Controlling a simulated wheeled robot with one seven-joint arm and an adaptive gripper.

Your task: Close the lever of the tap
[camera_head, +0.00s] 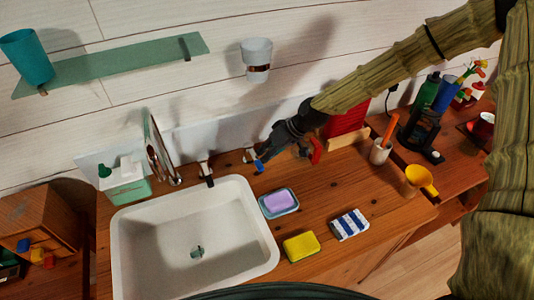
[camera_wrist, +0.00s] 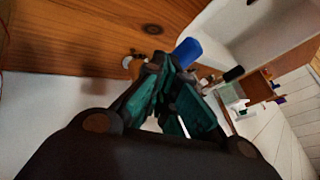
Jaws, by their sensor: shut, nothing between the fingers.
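The tap is behind the white sink (camera_head: 195,240) in the head view. It shows as chrome fittings, one with a black end (camera_head: 207,179) and one to its right with a blue end (camera_head: 259,166). My gripper (camera_head: 264,153) is just right of the blue end, low over the counter. In the wrist view, my gripper (camera_wrist: 166,65) is shut and empty. A blue cylinder (camera_wrist: 186,52), which looks like the blue lever end, is right beside the fingertips; I cannot tell whether they touch. The black end (camera_wrist: 233,74) shows farther right. My fingers partly hide the fittings.
On the wooden counter (camera_head: 340,195) are a purple soap in a dish (camera_head: 279,202), a yellow sponge (camera_head: 301,247), a striped cloth (camera_head: 349,224) and a white holder (camera_head: 380,151). A mirror (camera_head: 160,155) stands left of the tap. A glass shelf (camera_head: 120,67) and wall cup (camera_head: 256,58) are above.

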